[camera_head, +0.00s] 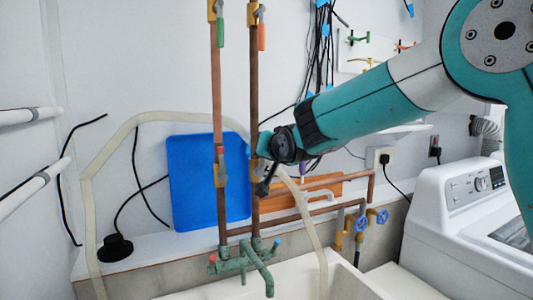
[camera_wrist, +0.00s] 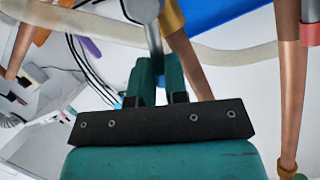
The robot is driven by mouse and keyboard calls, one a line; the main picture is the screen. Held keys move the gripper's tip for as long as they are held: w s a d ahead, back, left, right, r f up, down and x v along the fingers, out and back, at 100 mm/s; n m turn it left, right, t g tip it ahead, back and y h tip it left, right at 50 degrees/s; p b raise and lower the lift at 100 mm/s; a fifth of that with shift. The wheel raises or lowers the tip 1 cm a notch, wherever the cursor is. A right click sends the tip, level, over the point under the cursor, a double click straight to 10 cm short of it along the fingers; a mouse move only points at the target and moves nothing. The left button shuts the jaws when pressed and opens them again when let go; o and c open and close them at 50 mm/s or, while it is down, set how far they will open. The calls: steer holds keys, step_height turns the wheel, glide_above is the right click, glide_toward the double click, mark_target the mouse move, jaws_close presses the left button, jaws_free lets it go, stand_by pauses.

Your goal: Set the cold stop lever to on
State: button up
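Two upright copper pipes stand at the wall, the left one (camera_head: 219,110) and the right one (camera_head: 254,90). The left pipe carries a valve with a red lever (camera_head: 219,150), whose red sleeve also shows at the right of the wrist view (camera_wrist: 311,34). The right pipe carries a brass valve (camera_wrist: 171,16) with a grey lever (camera_wrist: 153,36), which I take as the cold stop lever. My gripper (camera_wrist: 157,62) has its teal fingers close together with the lever's end between them. In the head view my gripper (camera_head: 262,186) hides most of this valve.
Green-bronze taps (camera_head: 245,262) sit below the pipes above a white sink (camera_head: 300,280). A beige hose (camera_head: 86,220) loops around the pipes. A blue board (camera_head: 190,190) leans behind. Blue-handled valves (camera_head: 370,219) and a white washing machine (camera_head: 465,215) are at right.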

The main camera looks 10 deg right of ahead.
steer(key=o, duration=0.5)
steer(key=shift+c, duration=0.2)
steer(key=b+v, duration=0.4)
steer(key=v, duration=1.3)
steer(key=shift+s+r+b, duration=0.2)
steer(key=shift+b, duration=0.15)
